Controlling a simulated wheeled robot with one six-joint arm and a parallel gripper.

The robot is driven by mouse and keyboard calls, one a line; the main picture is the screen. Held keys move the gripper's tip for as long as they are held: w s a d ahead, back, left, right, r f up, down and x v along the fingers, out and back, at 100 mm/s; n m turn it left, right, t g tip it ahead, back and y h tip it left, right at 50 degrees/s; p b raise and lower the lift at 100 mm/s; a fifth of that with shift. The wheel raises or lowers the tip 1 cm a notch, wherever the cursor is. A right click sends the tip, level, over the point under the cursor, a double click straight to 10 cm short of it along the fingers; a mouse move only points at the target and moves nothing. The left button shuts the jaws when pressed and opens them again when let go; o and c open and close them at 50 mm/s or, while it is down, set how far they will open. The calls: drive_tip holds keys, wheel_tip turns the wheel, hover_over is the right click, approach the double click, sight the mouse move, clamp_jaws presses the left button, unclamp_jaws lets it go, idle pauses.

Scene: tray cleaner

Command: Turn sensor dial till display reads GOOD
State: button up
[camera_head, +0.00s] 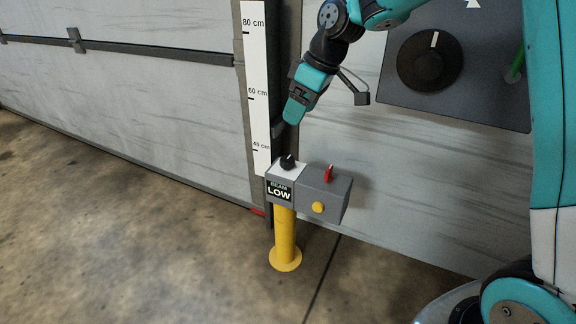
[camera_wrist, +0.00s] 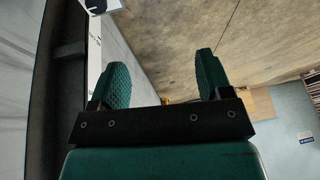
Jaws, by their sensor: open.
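The sensor box (camera_head: 321,195) sits on a yellow post in the head view. A red lever (camera_head: 329,174) stands on top to the right, and a yellow button (camera_head: 318,207) is on the front. My gripper (camera_head: 291,119) is above the dial, apart from it, pointing down. In the wrist view my gripper (camera_wrist: 163,73) has its two green fingers wide apart with nothing held between them. The dial cannot be clearly made out there.
A white height scale (camera_head: 256,90) with centimetre marks stands behind the post. A grey panel (camera_head: 390,85) with a large black knob (camera_head: 430,58) is at the upper right. The concrete floor (camera_head: 150,250) in front is clear.

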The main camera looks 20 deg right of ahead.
drive_tip(key=w+d+f+n, duration=0.1)
drive_tip(key=w+d+f, duration=0.6)
drive_tip(key=w, duration=0.3)
drive_tip(key=b, duration=0.7)
approach(288, 159)
drive_tip(key=shift+t, duration=0.4)
drive_tip(key=x, duration=0.9)
drive_tip(key=shift+s+a+f, duration=0.1)
drive_tip(key=shift+s+f, duration=0.05)
drive_tip(key=shift+f, duration=0.15)
drive_tip(key=shift+h, duration=0.3)
drive_tip(key=c, duration=0.9)
